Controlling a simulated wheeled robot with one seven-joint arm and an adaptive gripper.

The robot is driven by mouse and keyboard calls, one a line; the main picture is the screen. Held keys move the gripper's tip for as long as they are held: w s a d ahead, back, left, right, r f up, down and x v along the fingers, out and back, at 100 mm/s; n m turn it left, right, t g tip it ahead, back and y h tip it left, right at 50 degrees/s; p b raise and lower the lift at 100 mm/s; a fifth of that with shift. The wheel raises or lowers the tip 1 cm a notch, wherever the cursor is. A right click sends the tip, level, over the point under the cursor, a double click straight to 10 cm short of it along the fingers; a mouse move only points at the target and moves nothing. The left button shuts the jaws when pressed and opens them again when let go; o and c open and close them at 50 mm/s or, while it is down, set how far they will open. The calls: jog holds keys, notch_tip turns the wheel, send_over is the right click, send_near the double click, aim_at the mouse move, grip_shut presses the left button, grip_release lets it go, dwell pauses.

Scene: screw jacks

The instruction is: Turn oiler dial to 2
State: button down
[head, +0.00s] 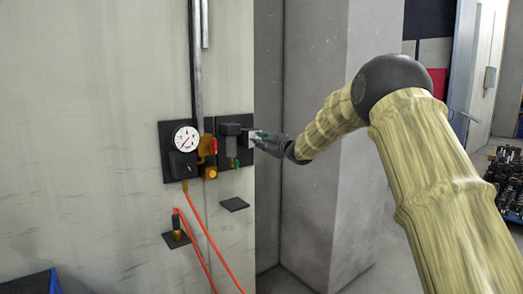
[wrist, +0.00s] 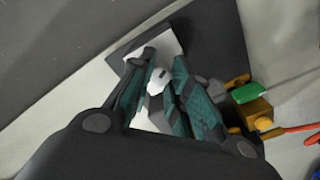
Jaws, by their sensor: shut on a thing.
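The oiler dial (wrist: 157,80) is a small white knob with a dark mark. It sits between the teal fingers of my gripper (wrist: 165,66) in the wrist view, and the fingers are shut on it. A pale plate (wrist: 150,44) shows behind the fingertips. I cannot read any numbers on the dial. In the head view my gripper (head: 260,139) reaches from the right to the oiler unit (head: 234,141) on its dark wall panel. The dial is hidden there by the fingers.
A round pressure gauge (head: 186,139) and brass fittings (head: 209,172) are left of the oiler. A small dark shelf (head: 234,204) is below it. An orange hose (head: 203,238) hangs down. A grey pillar (head: 335,200) stands right of the panel.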

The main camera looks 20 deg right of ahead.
jog(key=shift+f+n+b, duration=0.15)
jog(key=shift+n+b, duration=5.85)
jog(key=shift+b, duration=0.25)
jog(key=c, duration=1.3)
grip_release()
jog(key=shift+s, duration=0.1)
jog(key=v, duration=1.2)
jog(key=shift+d, duration=0.1)
